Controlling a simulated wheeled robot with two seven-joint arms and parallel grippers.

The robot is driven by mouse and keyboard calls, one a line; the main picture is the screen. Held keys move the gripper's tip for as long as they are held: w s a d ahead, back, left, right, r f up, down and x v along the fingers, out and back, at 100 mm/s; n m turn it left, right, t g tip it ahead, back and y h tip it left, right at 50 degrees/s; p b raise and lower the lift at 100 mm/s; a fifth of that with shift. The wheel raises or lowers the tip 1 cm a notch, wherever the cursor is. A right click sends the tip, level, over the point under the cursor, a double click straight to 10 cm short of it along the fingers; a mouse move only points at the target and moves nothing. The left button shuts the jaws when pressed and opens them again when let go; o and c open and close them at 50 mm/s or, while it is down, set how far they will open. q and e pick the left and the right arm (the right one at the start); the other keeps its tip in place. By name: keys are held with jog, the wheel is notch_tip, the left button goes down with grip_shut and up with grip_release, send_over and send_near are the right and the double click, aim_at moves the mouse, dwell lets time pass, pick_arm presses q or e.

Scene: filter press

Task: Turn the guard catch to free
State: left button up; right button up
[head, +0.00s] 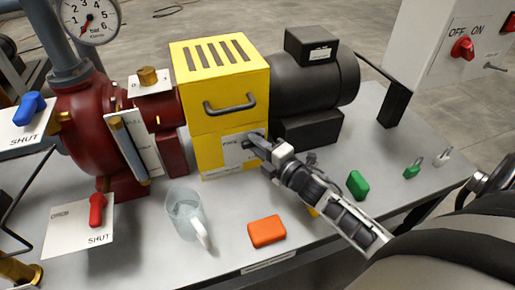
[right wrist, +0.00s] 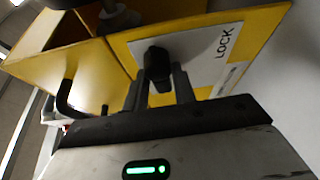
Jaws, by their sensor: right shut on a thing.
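The yellow guard (head: 220,90), with a slotted top and a dark handle (head: 230,104), stands between the red pump and the black motor. A white label plate (head: 232,152) is on its lower front. In the right wrist view the black catch knob (right wrist: 157,64) sits on this plate, and the word LOCK (right wrist: 226,41) shows beside it. My right gripper (head: 254,142) reaches the plate from the lower right and is shut on the catch; its fingers (right wrist: 160,86) lie either side of the knob. The catch's exact angle is hard to tell. My left gripper is not in view.
The red pump (head: 97,125) with blue and red handles is at left. A clear jug (head: 184,212), an orange block (head: 267,231), a green block (head: 357,184) and padlocks (head: 412,169) lie on the grey table. A switch box (head: 440,45) stands at the right.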

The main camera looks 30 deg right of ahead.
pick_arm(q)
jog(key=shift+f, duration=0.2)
pick_arm(e)
jog(key=shift+m, duration=0.4)
jog(key=o, duration=0.8)
jog(key=shift+o, duration=0.2)
jog(key=shift+s, duration=0.15)
jog(key=s+d, duration=0.2)
jog(key=s, duration=1.3)
jog(key=shift+s+d, duration=0.25)
pick_arm(q)
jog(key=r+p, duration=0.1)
jog(key=p, duration=0.1)
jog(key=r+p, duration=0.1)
jog(key=p, duration=0.2)
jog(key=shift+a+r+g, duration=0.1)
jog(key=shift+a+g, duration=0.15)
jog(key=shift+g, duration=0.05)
pick_arm(e)
jog(key=s+a+m+g, duration=0.3)
jog(key=a+m+g, duration=0.4)
jog(key=a+m, duration=1)
jog(key=shift+a+f+m+y, duration=0.25)
jog(key=shift+a+m+y, duration=0.05)
jog(key=shift+a, duration=0.2)
